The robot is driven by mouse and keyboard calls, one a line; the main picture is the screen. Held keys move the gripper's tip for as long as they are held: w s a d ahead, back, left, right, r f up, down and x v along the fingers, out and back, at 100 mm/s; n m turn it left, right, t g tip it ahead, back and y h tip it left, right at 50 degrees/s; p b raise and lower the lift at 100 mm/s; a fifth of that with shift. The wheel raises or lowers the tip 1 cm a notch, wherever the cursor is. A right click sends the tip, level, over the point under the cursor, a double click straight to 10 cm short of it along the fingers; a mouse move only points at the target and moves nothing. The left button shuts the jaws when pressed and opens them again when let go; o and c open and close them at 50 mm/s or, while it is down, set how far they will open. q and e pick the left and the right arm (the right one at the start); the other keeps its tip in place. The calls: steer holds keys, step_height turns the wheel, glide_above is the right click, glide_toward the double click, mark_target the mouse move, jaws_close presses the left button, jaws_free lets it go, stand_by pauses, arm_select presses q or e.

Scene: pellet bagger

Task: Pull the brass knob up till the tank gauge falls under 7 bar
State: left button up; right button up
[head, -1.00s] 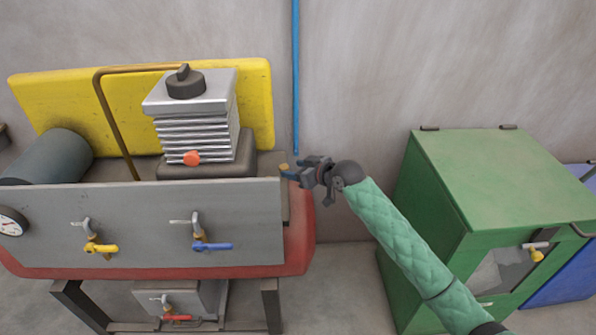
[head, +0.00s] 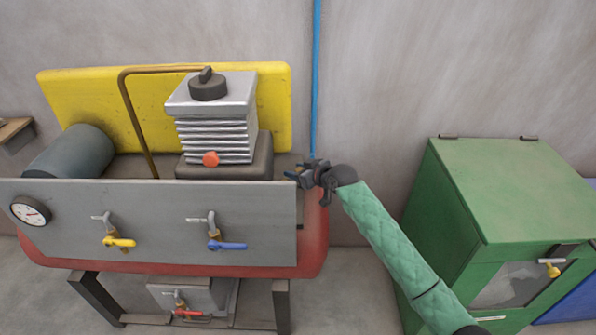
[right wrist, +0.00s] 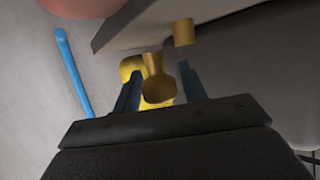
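The brass knob (right wrist: 158,84) shows in the right wrist view between the two blue fingers of my right gripper (right wrist: 160,90). The fingers are apart, with a gap visible on each side of the knob. In the head view my right gripper (head: 295,174) is at the right end of the grey panel, and it mostly hides the knob there. The tank gauge (head: 30,210) is a white dial with a dark rim at the panel's left end. Its needle shows, but its numbers are too small to read. My left gripper is not in view.
The grey panel (head: 150,225) carries a yellow-handled valve (head: 119,242) and a blue-handled valve (head: 228,246). A finned compressor block (head: 213,135) stands behind it. A red-handled valve (head: 188,313) is below. A green cabinet (head: 500,190) stands to the right; bare floor lies between.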

steer(key=c, duration=0.7)
steer(key=shift+r, duration=0.15)
steer(key=shift+r+p, duration=0.65)
steer(key=shift+p, duration=0.05)
steer(key=shift+w+r, duration=0.1)
steer(key=shift+r, duration=0.15)
steer(key=o, duration=1)
steer(key=shift+f, duration=0.15)
